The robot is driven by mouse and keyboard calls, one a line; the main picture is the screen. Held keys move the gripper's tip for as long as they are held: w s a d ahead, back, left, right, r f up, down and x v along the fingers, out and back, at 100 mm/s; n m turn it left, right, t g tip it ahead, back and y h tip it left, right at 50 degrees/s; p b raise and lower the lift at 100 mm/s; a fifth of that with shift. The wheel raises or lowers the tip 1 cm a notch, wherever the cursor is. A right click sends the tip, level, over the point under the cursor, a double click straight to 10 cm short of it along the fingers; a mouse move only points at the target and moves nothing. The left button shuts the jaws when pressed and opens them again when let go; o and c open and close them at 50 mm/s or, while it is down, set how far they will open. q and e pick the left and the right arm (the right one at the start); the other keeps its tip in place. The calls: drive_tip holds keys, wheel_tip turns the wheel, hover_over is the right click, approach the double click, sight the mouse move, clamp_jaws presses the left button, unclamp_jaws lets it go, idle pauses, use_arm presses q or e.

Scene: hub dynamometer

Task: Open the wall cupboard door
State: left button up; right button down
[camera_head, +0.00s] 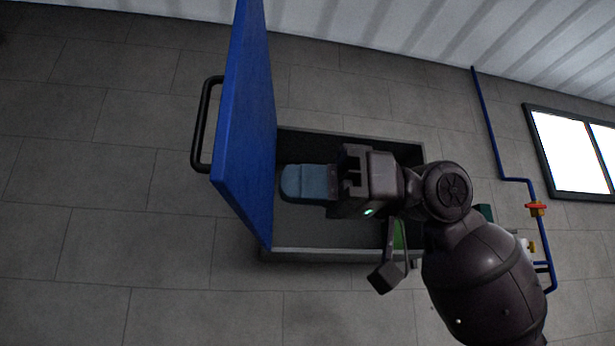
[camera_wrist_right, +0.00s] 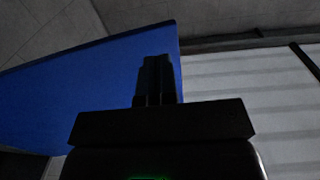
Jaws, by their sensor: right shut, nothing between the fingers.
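The wall cupboard (camera_head: 345,255) is a grey box on the tiled wall, seen tilted in the head view. Its blue door (camera_head: 245,130) stands swung wide open on the left, with a black bar handle (camera_head: 203,125) on its outer face. My right gripper (camera_head: 290,184) is shut and empty, in front of the cupboard's opening, with its fingertips close to the inner face of the door. I cannot tell whether they touch it. The right wrist view shows the shut fingers (camera_wrist_right: 156,75) against the blue door (camera_wrist_right: 80,90). My left gripper is not in view.
My right arm covers much of the cupboard's inside; a green item (camera_head: 399,233) shows partly behind it. A blue pipe (camera_head: 492,130) with a red-handled valve (camera_head: 536,207) and a window (camera_head: 570,150) are on the wall to the right. The wall left of the door is clear.

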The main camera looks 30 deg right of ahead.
drive_tip(key=s+b+v, duration=0.1)
drive_tip(key=b+v, duration=0.1)
drive_tip(key=v, duration=0.7)
drive_tip(key=shift+s+d, duration=0.2)
drive_tip(key=shift+s, duration=0.15)
